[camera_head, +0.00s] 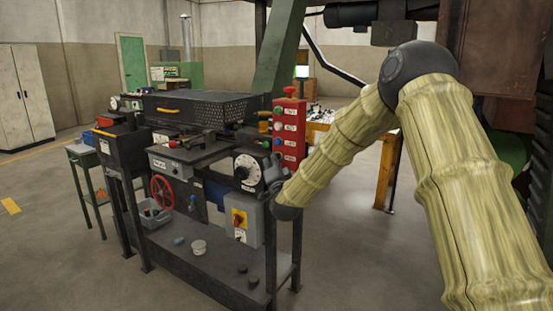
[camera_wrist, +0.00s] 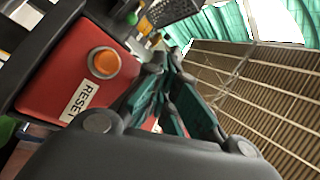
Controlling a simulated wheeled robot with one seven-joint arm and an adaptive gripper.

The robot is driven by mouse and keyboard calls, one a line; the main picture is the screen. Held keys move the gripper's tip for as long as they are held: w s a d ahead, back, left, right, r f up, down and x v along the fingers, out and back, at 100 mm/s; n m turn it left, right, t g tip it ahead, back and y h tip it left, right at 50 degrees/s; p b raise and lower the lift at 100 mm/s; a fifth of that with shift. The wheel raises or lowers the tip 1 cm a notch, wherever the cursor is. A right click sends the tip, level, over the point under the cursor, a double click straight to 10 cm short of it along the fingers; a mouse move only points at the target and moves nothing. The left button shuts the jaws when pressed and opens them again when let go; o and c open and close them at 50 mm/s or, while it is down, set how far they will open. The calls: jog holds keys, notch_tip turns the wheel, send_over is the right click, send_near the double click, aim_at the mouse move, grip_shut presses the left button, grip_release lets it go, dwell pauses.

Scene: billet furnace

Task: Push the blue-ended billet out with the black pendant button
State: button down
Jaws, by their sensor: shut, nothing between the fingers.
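The red button box (camera_head: 290,128) stands at the right end of the furnace machine, with several buttons and white labels. In the wrist view, part of a red box (camera_wrist: 50,75) fills the left side, with an orange button (camera_wrist: 105,62) and a RESET label (camera_wrist: 80,101). My gripper (camera_wrist: 170,62) is shut and empty beside this box, its fingers to the right of the orange button. I cannot tell whether the fingertips touch anything. I cannot make out the black button or a blue-ended billet for certain.
The machine has a black perforated cover (camera_head: 205,106), a red handwheel (camera_head: 162,192) and a lower shelf (camera_head: 225,265) with small loose items. A workbench (camera_head: 385,172) stands behind on the right. Open floor (camera_head: 85,265) lies at the front left.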

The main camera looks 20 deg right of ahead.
dwell(0.4)
jog(key=shift+s+a, duration=0.55)
jog(key=shift+a, duration=0.25)
jog(key=s+a, duration=0.1)
jog(key=a, duration=0.1)
jog(key=s+a+b, duration=0.1)
jog(key=s, duration=0.1)
jog(key=shift+a, duration=0.4)
dwell(2.7)
